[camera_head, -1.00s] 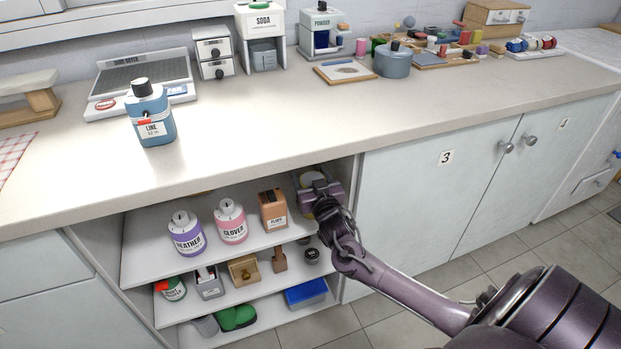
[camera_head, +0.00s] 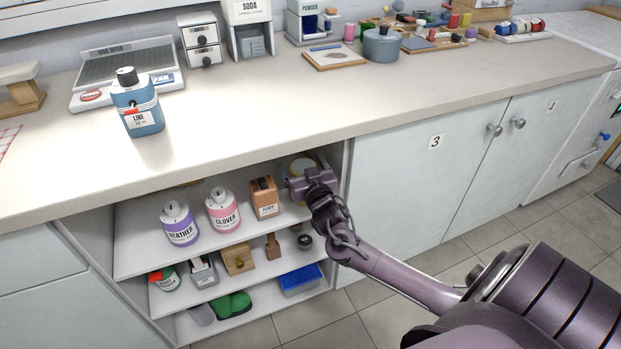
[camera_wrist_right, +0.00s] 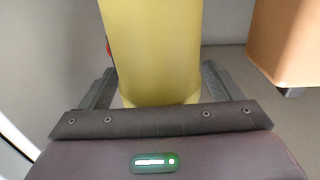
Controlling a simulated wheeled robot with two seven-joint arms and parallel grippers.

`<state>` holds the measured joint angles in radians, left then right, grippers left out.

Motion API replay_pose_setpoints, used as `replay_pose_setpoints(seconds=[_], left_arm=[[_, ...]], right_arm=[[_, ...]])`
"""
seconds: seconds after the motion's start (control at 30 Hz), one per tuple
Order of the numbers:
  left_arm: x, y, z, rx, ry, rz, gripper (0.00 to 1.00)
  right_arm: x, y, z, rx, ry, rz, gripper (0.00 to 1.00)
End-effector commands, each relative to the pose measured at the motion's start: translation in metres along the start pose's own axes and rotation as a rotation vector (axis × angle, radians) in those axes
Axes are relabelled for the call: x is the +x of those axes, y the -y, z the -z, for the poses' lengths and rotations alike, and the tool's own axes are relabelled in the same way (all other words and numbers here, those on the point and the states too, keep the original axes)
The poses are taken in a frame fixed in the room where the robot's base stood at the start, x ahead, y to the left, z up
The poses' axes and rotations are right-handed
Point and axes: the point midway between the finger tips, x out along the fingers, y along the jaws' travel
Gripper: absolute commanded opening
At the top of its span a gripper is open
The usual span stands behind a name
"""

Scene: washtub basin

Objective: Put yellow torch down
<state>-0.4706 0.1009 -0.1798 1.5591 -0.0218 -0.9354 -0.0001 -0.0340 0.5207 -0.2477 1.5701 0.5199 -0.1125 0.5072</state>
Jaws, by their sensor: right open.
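The yellow torch (camera_wrist_right: 150,50) stands upright on the upper shelf of the open cabinet and fills the middle of the right wrist view. My left gripper is not in view.
Left of the torch stand a brown box (camera_head: 264,198), a pink CLOVER bottle (camera_head: 222,212) and a purple HEATHER bottle (camera_head: 179,225) on the shelf (camera_head: 140,253). The cabinet's side wall is close on the right. The countertop (camera_head: 270,110) overhangs the shelf.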

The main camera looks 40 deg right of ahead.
Motion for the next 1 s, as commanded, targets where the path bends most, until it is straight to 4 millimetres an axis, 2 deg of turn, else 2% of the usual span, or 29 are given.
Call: replay_pose_setpoints(seconds=[0.13,0.4,0.5,0.67,0.77,0.87,0.9,0.97,1.0], left_arm=[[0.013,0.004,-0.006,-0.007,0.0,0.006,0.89],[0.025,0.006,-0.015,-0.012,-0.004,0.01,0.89],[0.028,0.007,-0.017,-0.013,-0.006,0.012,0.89],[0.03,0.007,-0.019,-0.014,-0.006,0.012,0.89],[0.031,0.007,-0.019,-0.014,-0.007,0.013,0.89],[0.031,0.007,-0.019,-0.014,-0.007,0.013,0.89],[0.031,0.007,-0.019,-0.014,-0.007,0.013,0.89],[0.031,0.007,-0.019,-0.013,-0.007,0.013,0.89],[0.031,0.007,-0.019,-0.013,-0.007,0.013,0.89]], right_arm=[[-0.031,0.0,-0.002,0.0,0.007,0.001,0.85],[-0.085,0.0,-0.001,0.001,0.006,0.001,0.85],[-0.099,0.0,-0.001,0.001,0.004,0.001,0.85],[-0.11,0.0,-0.006,-0.002,0.017,-0.001,0.85],[-0.117,0.002,-0.039,-0.027,0.114,-0.003,0.85],[-0.136,0.009,-0.108,-0.081,0.324,0.005,0.85],[-0.149,0.014,-0.142,-0.109,0.433,0.018,0.85],[-0.177,0.024,-0.194,-0.152,0.604,0.048,0.85],[-0.199,0.031,-0.226,-0.182,0.718,0.077,0.85]])
